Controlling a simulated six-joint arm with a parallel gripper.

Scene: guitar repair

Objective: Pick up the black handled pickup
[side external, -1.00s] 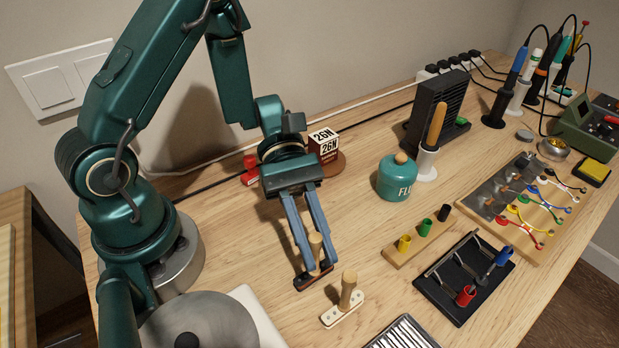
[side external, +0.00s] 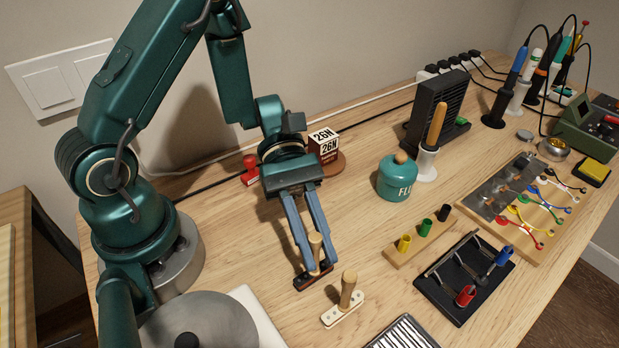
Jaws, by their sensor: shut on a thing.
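The black pickup (side external: 313,280) is a small dark bar with a wooden peg handle (side external: 316,246) standing up from it. It lies on the wooden table at the centre front. My gripper (side external: 312,262) points down over it, with its two blue fingers on either side of the handle. The fingers are shut on the handle. The pickup looks to be at table level; I cannot tell if there is a gap under it. A cream pickup (side external: 343,315) with a similar wooden handle stands just in front and to the right.
A wooden block with coloured pegs (side external: 420,238) and a black rack (side external: 463,276) stand to the right. A teal flux jar (side external: 397,178) and a box marked 26N (side external: 324,146) are behind. A ribbed metal tray (side external: 404,334) is at the front edge. The table between the gripper and jar is clear.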

